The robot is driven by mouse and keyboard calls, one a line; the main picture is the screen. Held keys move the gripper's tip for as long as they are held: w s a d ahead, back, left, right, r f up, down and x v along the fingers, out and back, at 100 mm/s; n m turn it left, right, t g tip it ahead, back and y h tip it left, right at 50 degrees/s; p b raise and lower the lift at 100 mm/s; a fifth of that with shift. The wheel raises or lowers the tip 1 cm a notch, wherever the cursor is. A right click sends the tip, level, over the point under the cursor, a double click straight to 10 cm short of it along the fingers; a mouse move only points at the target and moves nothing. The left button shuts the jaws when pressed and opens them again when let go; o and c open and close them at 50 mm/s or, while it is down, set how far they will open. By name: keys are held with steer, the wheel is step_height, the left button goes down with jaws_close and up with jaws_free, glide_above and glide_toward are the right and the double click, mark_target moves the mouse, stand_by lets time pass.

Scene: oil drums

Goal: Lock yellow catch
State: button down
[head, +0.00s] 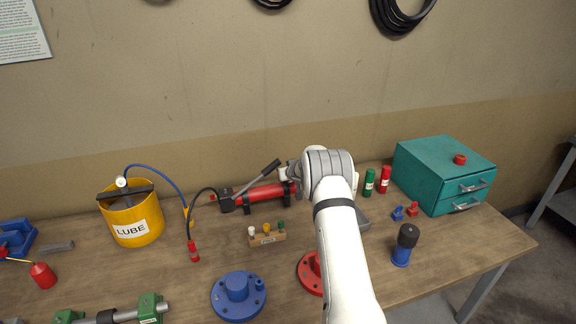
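I cannot tell for certain which thing is the yellow catch. A small wooden block (265,241) at the middle of the bench carries a white, a yellow (267,228) and a green small peg or knob in a row. A thin yellow piece (187,214) also shows beside the lube bucket, near its blue hose. My gripper (287,173) is mostly hidden by my white wrist. It is at the back of the bench, close to the black handle end of the red hand pump (264,193). Whether it touches the handle or is open cannot be seen.
A yellow lube bucket (132,216) stands left. Blue (238,297) and red (309,274) flanges lie in front. A teal drawer box (420,172), green (369,183) and red (384,179) cylinders and a black-topped blue item (403,247) stand right. My arm covers part of the bench.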

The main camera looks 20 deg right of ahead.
steer(key=shift+a, duration=0.1)
stand_by(0.4)
steer(key=c, duration=1.6)
jaws_free()
steer(key=shift+o, duration=0.2)
steer(key=shift+s+r+b, duration=0.3)
steer(key=shift+s, duration=0.2)
steer(key=b+v, duration=0.2)
steer(key=v, duration=0.4)
steer(key=shift+s+r, duration=0.15)
steer(key=shift+r, duration=0.1)
steer(key=shift+r, duration=0.1)
